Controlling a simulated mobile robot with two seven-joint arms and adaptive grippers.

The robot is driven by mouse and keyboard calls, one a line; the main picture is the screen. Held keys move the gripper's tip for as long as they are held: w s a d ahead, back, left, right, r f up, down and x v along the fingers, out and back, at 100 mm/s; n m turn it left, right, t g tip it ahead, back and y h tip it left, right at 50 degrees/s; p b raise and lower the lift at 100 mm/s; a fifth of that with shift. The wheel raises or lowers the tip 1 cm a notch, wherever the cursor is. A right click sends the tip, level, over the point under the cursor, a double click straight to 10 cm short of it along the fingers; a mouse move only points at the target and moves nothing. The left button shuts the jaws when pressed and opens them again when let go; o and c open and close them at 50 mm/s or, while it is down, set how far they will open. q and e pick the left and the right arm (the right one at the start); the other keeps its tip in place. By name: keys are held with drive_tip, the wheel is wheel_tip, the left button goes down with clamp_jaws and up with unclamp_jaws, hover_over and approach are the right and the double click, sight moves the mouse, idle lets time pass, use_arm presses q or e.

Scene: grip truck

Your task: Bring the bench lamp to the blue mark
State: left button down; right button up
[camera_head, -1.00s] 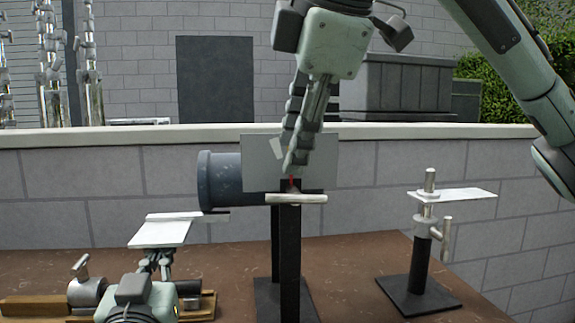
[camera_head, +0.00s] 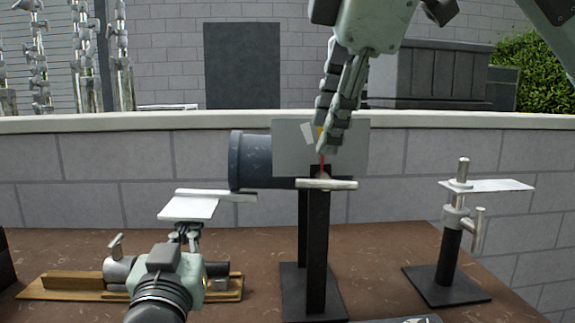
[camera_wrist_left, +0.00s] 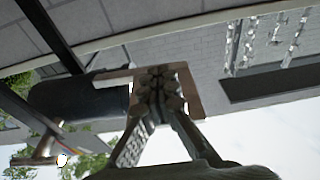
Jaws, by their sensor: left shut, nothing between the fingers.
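No lamp can be named for sure; a dark blue-grey cylinder (camera_head: 262,160) on a black stand (camera_head: 317,250) looks most like one. It also shows in the left wrist view (camera_wrist_left: 75,98). No blue mark is visible. My right gripper (camera_head: 324,148) points down just above the stand's top, beside a grey plate (camera_head: 350,145); a thin red piece shows below its fingertips. Whether it is open is unclear. My left gripper (camera_head: 185,232) is shut and empty, just below a flat white plate (camera_head: 188,208). Its closed fingers (camera_wrist_left: 158,82) fill the middle of the left wrist view.
A second black stand (camera_head: 448,270) with a metal clamp and thin white plate (camera_head: 488,186) is at the right. A wooden board (camera_head: 70,285) with metal fittings lies at the left. A low block wall (camera_head: 420,160) runs behind the brown bench top (camera_head: 385,250).

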sight(186, 207)
use_arm(q)
drive_tip(key=shift+a+r, duration=0.2)
drive_tip(key=shift+r, duration=0.75)
drive_tip(key=shift+a+r, duration=0.15)
drive_tip(key=shift+r, duration=0.9)
